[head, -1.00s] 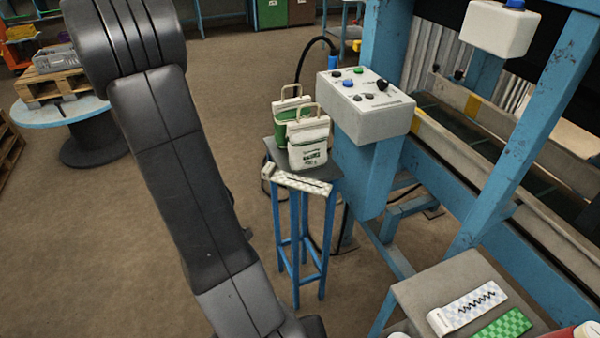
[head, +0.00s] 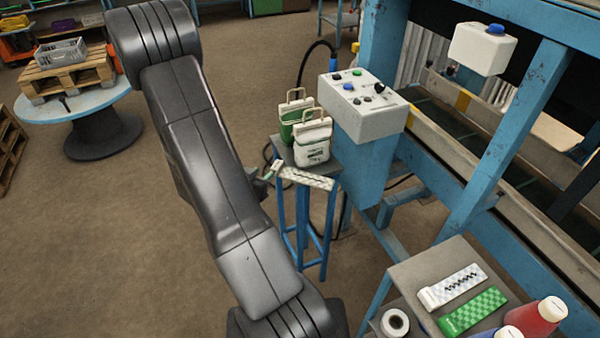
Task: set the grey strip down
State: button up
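A pale grey-and-white chequered strip (head: 308,179) lies along the near edge of the small stool top (head: 328,170). A small whitish piece with a green mark (head: 276,167) shows at the stool's left edge; I cannot tell if it is part of another strip. A second pale chequered strip with a black zigzag (head: 453,288) lies on the bench at lower right, beside a green chequered strip (head: 473,312). The tip of my gripper (head: 265,179) shows only as a small dark part beside my arm, close to the stool's left edge. My arm hides the rest, including its fingers.
Two small sacks, one green and white (head: 291,120) and one white (head: 312,142), stand on the stool. A control box (head: 360,105) stands just behind it. A tape roll (head: 395,322) and a red bottle (head: 540,318) are on the bench. Floor left of the stool is clear.

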aim_at(277, 163)
jog(key=p+x, duration=0.1)
jog(key=x, duration=0.7)
jog(key=shift+f, duration=0.15)
jog(key=shift+p+x, duration=1.1)
jog(key=shift+x, duration=1.6)
grip_shut()
